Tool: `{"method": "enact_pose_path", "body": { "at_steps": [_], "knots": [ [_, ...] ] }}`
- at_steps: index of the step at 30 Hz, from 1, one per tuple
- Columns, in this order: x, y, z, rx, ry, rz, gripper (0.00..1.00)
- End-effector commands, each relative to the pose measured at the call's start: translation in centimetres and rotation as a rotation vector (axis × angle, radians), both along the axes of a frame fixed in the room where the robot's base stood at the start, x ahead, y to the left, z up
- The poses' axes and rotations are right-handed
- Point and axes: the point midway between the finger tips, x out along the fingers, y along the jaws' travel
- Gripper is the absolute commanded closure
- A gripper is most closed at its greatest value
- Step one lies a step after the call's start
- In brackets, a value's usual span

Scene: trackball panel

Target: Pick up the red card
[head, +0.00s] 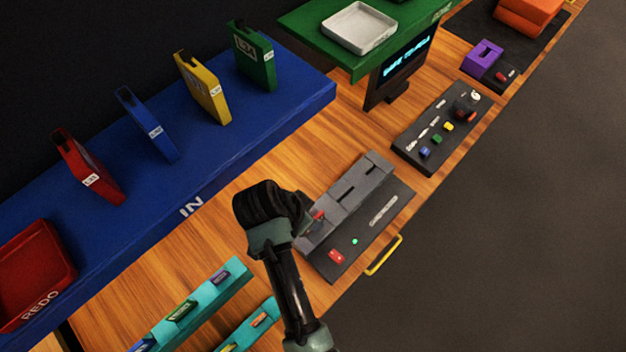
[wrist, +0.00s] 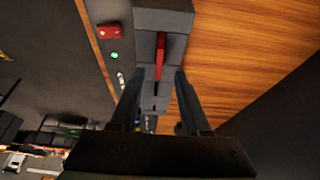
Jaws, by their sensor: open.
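A thin red card (wrist: 160,56) stands upright in a slot of the stepped grey reader block (wrist: 162,20) in the wrist view. A small part of the red card (head: 318,215) also shows in the head view, beside my arm's end. My gripper (wrist: 157,88) is open, with its two dark fingers apart and nothing seen held between them. The card lies just beyond the fingertips in the wrist picture, roughly in line with the gap. In the head view my wrist hides most of the gripper and the block's left end.
The reader's panel has a red button (head: 336,256) and a green light (head: 354,241). Red, blue, yellow and green upright cases stand on the blue shelf (head: 190,160). Teal racks (head: 190,312) lie at front left. A knob panel (head: 440,130) is farther right.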

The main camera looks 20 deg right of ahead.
Motion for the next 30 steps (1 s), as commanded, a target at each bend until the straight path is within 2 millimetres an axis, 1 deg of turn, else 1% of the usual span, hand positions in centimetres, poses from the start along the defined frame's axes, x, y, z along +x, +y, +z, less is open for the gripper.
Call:
{"method": "enact_pose_path", "body": {
  "at_steps": [5,12,15,19,24,25,29,30],
  "knots": [
    [0.0,-0.3,-1.0,0.0,0.002,0.0,0.53],
    [0.3,-1.1,-3.9,0.0,0.002,0.001,0.53],
    [0.4,-1.4,-4.7,0.0,0.002,0.001,0.53],
    [0.5,-1.5,-5.1,0.0,-0.001,0.001,0.53],
    [0.5,-1.5,-5.1,0.0,-0.001,0.001,0.53],
    [0.5,-1.5,-5.1,0.0,-0.001,0.001,0.55],
    [0.5,-1.5,-5.1,0.0,-0.001,0.001,0.78],
    [0.5,-1.5,-5.1,0.0,-0.001,0.001,0.86]
  ]
}}
